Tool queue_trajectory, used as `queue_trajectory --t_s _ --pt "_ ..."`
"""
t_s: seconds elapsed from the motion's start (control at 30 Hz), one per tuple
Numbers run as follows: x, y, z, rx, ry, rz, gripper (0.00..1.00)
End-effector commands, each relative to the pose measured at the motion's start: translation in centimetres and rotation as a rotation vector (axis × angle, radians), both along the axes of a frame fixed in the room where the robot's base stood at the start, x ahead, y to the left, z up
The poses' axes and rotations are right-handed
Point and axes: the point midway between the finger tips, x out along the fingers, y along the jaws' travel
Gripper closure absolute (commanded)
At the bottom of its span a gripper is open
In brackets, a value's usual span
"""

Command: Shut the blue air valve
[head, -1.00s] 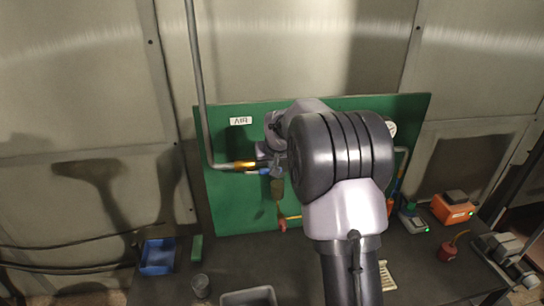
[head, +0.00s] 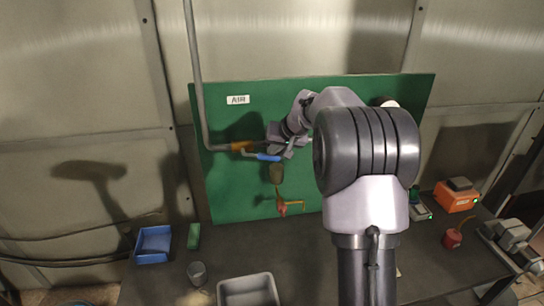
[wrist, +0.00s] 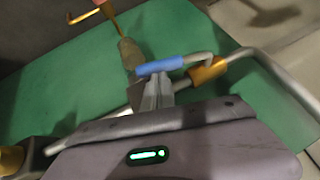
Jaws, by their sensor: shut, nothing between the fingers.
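The blue valve handle (head: 266,157) is on the pipework in front of the green board, just below and right of a brass fitting (head: 244,147). It lies nearly level, roughly along the pipe, under the white AIR label (head: 238,100). In the wrist view the blue handle (wrist: 160,65) lies across the fingertips, with the brass fitting (wrist: 208,70) to its right. My gripper (wrist: 156,82) is shut and empty, its tips right at the handle. I cannot tell whether they touch. In the head view my wrist and arm hide part of the pipework.
A grey pipe (head: 197,80) runs down the wall to the valve. A filter bowl (head: 276,173) and a red-tipped yellow part (head: 283,209) hang below. A blue bin (head: 153,245), grey tray (head: 248,291) and orange box (head: 457,196) are on the bench.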

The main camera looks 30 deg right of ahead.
Motion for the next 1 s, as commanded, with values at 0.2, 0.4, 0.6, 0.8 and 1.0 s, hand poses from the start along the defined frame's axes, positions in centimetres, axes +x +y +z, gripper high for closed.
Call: queue_trajectory --t_s 0.2,0.4,0.6,0.8,1.0 --pt "0.0 -0.3 -3.4 0.196 -0.057 -0.001 1.00" --pt "0.0 -0.1 -5.1 0.380 -0.109 0.000 1.00" --pt "0.2 0.5 -6.7 0.562 -0.162 0.001 1.00" --pt "0.4 1.4 -8.3 0.745 -0.214 0.002 1.00" --pt "0.7 2.4 -9.3 0.917 -0.263 0.002 1.00"
